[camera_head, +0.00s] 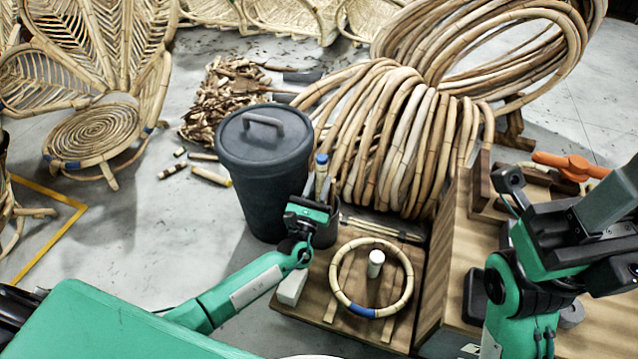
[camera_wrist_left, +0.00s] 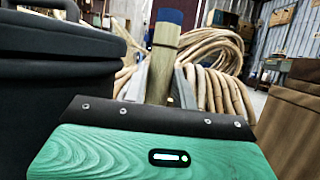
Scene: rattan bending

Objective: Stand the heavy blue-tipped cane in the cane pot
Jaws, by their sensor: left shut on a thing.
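The heavy cane with a blue tip (camera_head: 321,160) stands about upright in my left gripper (camera_head: 319,188), which is shut on it below the tip. In the left wrist view the cane (camera_wrist_left: 162,70) rises between the fingers, its blue end up. The dark cane pot (camera_head: 327,235) is on the low wooden stand, right by and partly behind my left gripper. The cane's lower end is hidden, so I cannot tell whether it is inside the pot. My right arm is at the right edge; its jaw state does not show.
A black lidded bin (camera_head: 262,160) stands close on the left of the gripper. Big rattan coils (camera_head: 400,130) lie behind. A ring with a blue band (camera_head: 362,311) and a white peg (camera_head: 376,262) are on the stand. A wooden bench (camera_head: 450,240) is at right.

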